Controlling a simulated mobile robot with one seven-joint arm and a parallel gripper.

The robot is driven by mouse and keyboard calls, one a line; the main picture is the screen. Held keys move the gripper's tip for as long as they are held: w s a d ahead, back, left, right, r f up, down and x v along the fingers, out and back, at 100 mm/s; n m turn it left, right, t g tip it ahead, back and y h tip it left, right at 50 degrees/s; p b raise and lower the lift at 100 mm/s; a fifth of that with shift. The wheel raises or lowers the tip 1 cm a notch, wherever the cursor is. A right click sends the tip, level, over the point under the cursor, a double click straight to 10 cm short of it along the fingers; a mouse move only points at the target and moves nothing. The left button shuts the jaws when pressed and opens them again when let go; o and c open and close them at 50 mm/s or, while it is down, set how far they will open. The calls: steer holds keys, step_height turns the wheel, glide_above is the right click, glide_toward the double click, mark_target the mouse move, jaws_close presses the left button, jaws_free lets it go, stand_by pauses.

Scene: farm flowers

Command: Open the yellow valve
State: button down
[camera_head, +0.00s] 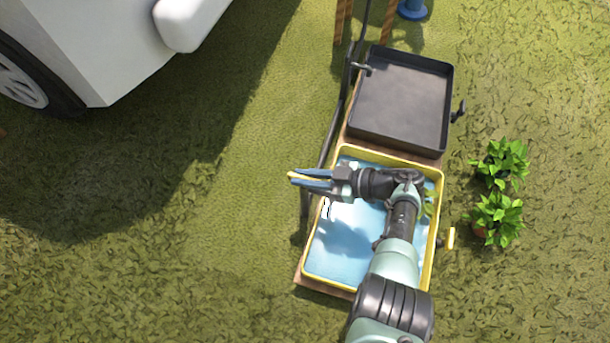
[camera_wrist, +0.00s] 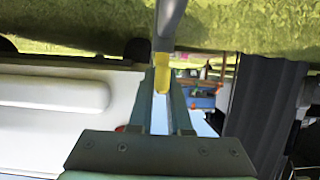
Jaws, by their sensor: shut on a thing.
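The yellow valve handle (camera_wrist: 162,77) sits between the fingers of my gripper (camera_wrist: 162,92) in the wrist view, just below a grey pipe (camera_wrist: 170,22). In the head view my gripper (camera_head: 295,180) reaches out past the left edge of the yellow-rimmed tray (camera_head: 437,210), its blue fingers pointing left. A small yellow bit of the valve (camera_head: 291,175) shows at the fingertips. The gripper is shut on the yellow valve. Most of the valve's body is hidden by the fingers.
The yellow-rimmed tray has a light-blue inside, and a black tray (camera_head: 402,100) stands behind it. A second yellow handle (camera_head: 451,238) is on its right side. Potted plants (camera_head: 497,219) stand right. A white vehicle (camera_head: 110,45) is at upper left. Grass between is clear.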

steer(key=shift+a, duration=0.1)
steer(key=c, duration=0.9)
jaws_free()
steer(key=shift+o, duration=0.2)
steer(key=p+v, duration=0.1)
steer(key=v, duration=1.2)
steer(key=shift+p, duration=0.3)
steer(key=shift+w, duration=0.15)
